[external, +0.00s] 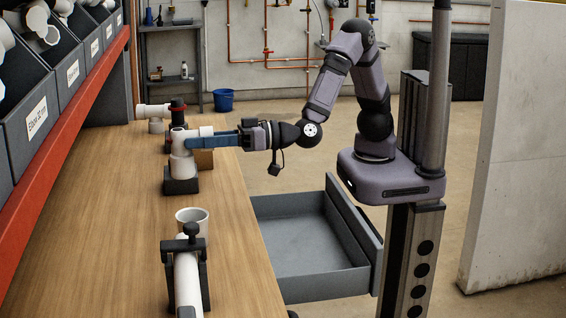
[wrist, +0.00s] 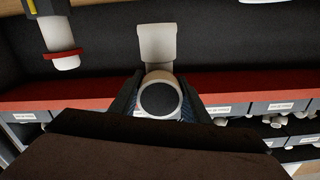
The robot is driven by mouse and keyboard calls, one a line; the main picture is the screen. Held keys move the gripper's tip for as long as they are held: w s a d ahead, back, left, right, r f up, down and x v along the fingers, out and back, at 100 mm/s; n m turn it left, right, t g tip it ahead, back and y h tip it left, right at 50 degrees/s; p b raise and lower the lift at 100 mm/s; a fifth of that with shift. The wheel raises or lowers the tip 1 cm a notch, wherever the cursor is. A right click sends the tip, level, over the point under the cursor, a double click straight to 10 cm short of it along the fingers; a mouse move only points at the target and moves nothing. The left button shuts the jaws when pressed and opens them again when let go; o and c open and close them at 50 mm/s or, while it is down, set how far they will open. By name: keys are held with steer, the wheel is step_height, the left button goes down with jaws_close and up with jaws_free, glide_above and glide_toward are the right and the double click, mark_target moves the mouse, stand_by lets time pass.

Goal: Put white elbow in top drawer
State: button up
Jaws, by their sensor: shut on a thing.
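The white elbow (external: 181,167) is a pale pipe fitting at a small black stand (external: 181,186) on the bench. My gripper (external: 192,141) reaches in from the right with its blue fingers closed on the elbow's upper part. In the wrist view the elbow (wrist: 157,43) sits between the two fingers (wrist: 160,108), its round dark opening facing the camera. Whether it still touches the stand I cannot tell. The grey drawer (external: 372,238) is pulled out at the bench's right side, and the inside that shows is empty.
A white cup (external: 192,215) and a black clamp holding a white pipe (external: 187,280) stand on the near bench. A small wooden block (external: 204,158) is beside the elbow. Another white fitting (external: 153,111) is behind. Labelled bins (external: 60,75) line the left. The bench's left middle is clear.

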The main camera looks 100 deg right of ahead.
step_height(320, 180, up, 10)
steer(key=p, duration=0.9)
steer(key=shift+f, duration=0.25)
steer(key=shift+f, duration=0.15)
step_height(320, 180, down, 9)
steer(key=b, duration=1)
steer(key=shift+f+b, duration=0.1)
steer(key=shift+b, duration=0.3)
steer(key=shift+f, duration=4.95)
